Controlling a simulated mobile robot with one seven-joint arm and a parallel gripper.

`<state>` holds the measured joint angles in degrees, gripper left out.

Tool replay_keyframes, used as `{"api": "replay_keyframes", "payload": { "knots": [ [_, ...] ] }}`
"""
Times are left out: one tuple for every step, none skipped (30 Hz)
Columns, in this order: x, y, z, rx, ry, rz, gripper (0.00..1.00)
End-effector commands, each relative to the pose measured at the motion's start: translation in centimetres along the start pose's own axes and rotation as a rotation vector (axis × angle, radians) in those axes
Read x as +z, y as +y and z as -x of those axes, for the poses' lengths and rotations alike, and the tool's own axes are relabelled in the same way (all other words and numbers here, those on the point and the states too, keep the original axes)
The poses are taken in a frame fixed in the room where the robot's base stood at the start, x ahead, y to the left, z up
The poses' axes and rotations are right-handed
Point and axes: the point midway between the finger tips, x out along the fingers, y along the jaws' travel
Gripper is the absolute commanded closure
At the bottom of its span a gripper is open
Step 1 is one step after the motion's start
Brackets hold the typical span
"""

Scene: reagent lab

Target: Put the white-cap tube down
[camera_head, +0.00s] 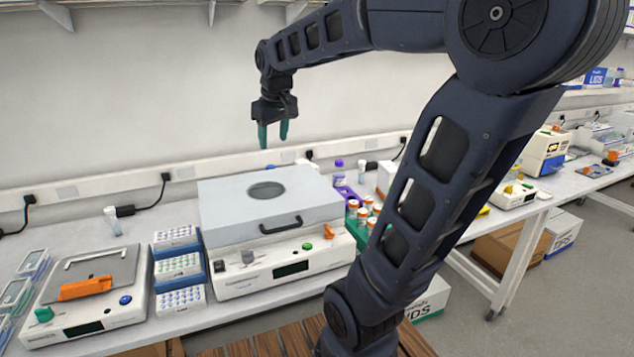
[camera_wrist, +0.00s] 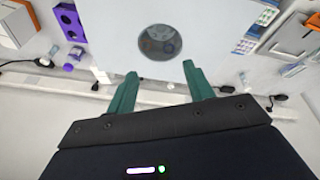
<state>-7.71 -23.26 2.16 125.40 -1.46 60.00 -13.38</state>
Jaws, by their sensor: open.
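My gripper (camera_head: 273,143) is open and empty, raised above the back part of the bench. Its two green fingertips also show apart in the wrist view (camera_wrist: 160,70), with nothing between them. A small pale-topped tube (camera_head: 112,219) stands on the bench near the wall at left; it shows at right in the wrist view (camera_wrist: 293,70). Another small pale-topped tube (camera_head: 361,171) stands near the purple rack at right, and also shows at left in the wrist view (camera_wrist: 75,53). I cannot tell which is the white-cap tube. Neither touches my gripper.
A large grey-lidded device (camera_head: 235,214) with a round window and black handle stands below my gripper. Blue tube racks (camera_head: 178,282) and a device with an orange part (camera_head: 86,289) are left. Orange-capped bottles (camera_head: 364,214) are right. Cables run along the wall.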

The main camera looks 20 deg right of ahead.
Motion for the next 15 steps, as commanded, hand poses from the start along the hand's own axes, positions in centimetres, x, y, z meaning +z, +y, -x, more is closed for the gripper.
{"api": "replay_keyframes", "payload": {
  "knots": [
    [2.1, 0.2, 0.0, 0.006, 0.010, -0.044, 0.48],
    [3.2, 0.3, 0.0, 0.009, 0.015, -0.069, 0.48],
    [4.7, 0.3, -0.2, 0.012, 0.022, -0.103, 0.48],
    [5.9, 0.3, -0.4, 0.014, 0.026, -0.128, 0.48],
    [7.0, 0.3, -0.5, 0.017, 0.031, -0.154, 0.48],
    [8.4, 0.3, -0.7, 0.020, 0.038, -0.187, 0.48],
    [9.5, 0.3, -1.0, 0.022, 0.043, -0.213, 0.48],
    [10.5, 0.2, -1.2, 0.024, 0.047, -0.236, 0.48],
    [11.8, 0.2, -1.5, 0.027, 0.054, -0.267, 0.48],
    [12.6, 0.1, -1.7, 0.028, 0.058, -0.288, 0.48],
    [13.5, 0.0, -2.0, 0.029, 0.061, -0.308, 0.48],
    [14.4, -0.1, -2.3, 0.031, 0.067, -0.332, 0.48],
    [15.0, -0.2, -2.5, 0.032, 0.070, -0.347, 0.48],
    [15.6, -0.2, -2.7, 0.033, 0.074, -0.361, 0.48],
    [16.2, -0.3, -2.9, 0.034, 0.076, -0.377, 0.48]
  ]
}}
